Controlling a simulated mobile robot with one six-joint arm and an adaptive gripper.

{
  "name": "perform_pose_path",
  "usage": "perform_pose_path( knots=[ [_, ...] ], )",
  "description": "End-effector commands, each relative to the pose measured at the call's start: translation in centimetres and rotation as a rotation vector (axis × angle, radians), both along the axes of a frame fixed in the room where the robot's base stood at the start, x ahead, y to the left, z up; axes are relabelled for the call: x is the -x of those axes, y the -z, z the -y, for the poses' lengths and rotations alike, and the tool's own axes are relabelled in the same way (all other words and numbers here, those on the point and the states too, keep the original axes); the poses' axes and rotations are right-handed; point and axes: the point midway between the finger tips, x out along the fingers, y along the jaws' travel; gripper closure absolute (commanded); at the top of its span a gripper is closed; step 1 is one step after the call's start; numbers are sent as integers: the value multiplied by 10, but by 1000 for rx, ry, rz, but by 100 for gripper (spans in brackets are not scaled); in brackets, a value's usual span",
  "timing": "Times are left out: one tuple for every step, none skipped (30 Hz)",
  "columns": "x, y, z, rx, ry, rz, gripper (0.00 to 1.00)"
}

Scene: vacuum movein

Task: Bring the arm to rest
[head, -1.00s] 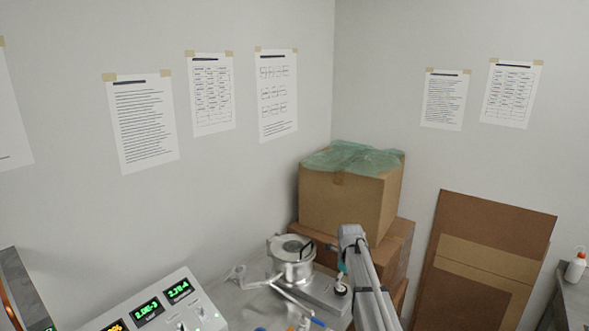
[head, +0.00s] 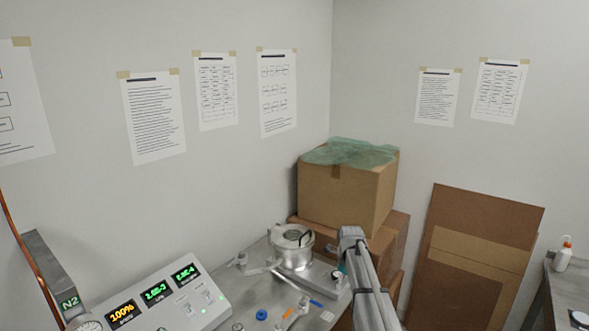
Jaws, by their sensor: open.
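My arm (head: 362,275) rises from the bottom edge, right of centre, in the head view. Its grey links stand in front of the bench's right end and the stacked boxes. My gripper cannot be made out; the arm's far end hides what lies beyond it. A round metal chamber (head: 292,255) with a dark handle on top stands on the bench just left of the arm. A gap shows between the chamber and the arm links in the picture.
A control box (head: 160,305) with lit green and amber displays sits on the bench (head: 262,295) at lower left. Small blue and orange parts lie before the chamber. Cardboard boxes (head: 345,200) stand behind the arm. Flat cardboard (head: 470,260) leans right; a bottle (head: 563,255) stands on another table.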

Motion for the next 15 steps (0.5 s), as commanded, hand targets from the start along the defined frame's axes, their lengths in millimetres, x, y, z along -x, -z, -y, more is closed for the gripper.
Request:
perform_pose_path(
  knots=[
    [4,2,0,0,-18,0,0],
    [5,2,0,0,-30,0,0],
    [7,3,-1,0,-46,0,0],
    [9,3,-1,0,-58,0,0],
    [11,4,-1,0,-73,0,0],
    [14,5,-1,0,-95,0,0],
    [16,6,-1,0,-111,0,0],
    [18,7,-1,0,-127,0,0],
    [21,8,-1,0,-154,0,0],
    [24,9,-1,0,-174,0,0],
    [26,10,-1,0,-194,0,0],
    [30,11,-1,0,-225,0,0],
    [33,12,-2,0,-248,0,0],
    [37,14,-2,0,-276,0,0],
    [42,15,-2,0,-313,0,0]
  ],
)
